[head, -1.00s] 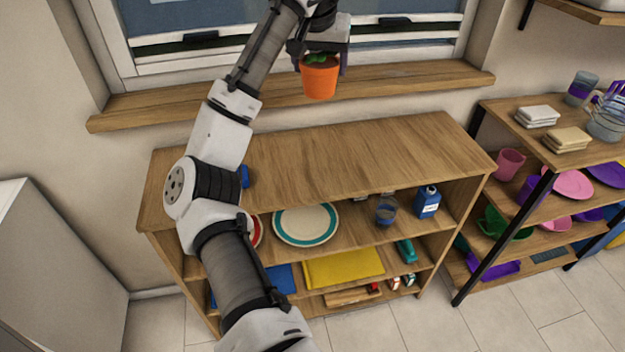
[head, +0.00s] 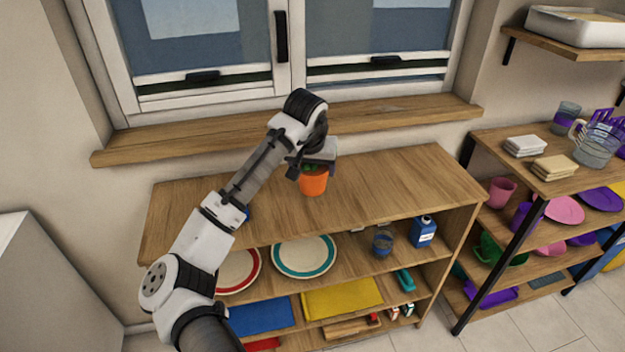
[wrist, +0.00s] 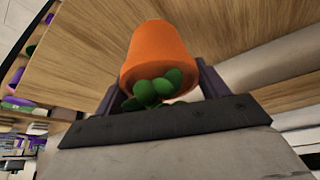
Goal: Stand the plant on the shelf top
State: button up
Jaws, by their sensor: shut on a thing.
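The plant is an orange pot with green leaves (head: 314,182). My gripper (head: 316,168) is shut on it from above, and the pot hangs upright over the middle of the wooden shelf top (head: 400,175). In the wrist view the plant (wrist: 158,55) sits between the two dark fingers of my gripper (wrist: 158,88), with its leaves towards the palm. I cannot tell whether the pot's base touches the shelf top or is a little above it.
The shelf top is clear to the right of the pot. A blue item (head: 247,213) shows partly behind my arm at its left. The window sill (head: 220,131) runs behind. Plates, a glass and a blue bottle (head: 422,231) stand on the board below.

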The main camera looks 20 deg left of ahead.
aim_at(312, 182)
jog(key=shift+f+p, duration=0.3)
jog(key=shift+f, duration=2)
jog(key=shift+f, duration=0.1)
jog(key=o, duration=1.2)
